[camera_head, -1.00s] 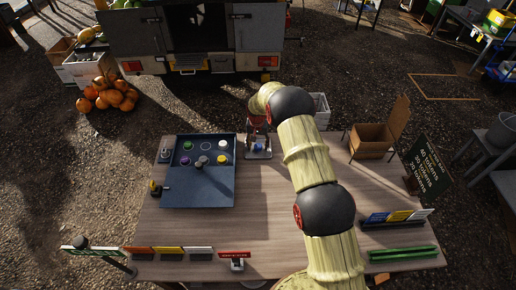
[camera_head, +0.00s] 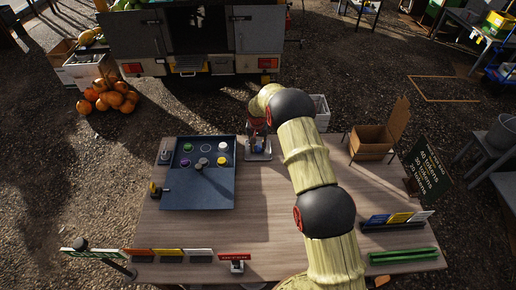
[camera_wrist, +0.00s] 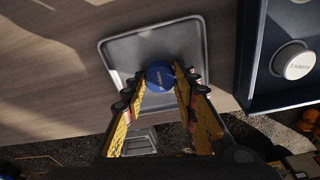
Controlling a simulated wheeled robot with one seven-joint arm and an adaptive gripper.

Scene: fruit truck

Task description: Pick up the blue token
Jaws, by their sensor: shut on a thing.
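The blue token (camera_wrist: 160,76) is between the two fingertips of my gripper in the wrist view. My gripper (camera_wrist: 161,90) is shut on it, with yellow-padded fingers on both sides. The token is over a small metal tray (camera_wrist: 118,50); I cannot tell whether it still touches the tray. In the head view my gripper (camera_head: 258,143) is at the tray (camera_head: 258,156), just right of the blue-grey board, and the arm partly hides this spot.
The board (camera_head: 195,200) holds several coloured tokens, including a white token (camera_head: 223,147), which also shows in the wrist view (camera_wrist: 294,60). An open wooden box (camera_head: 370,142) stands at the right. The table's middle is clear.

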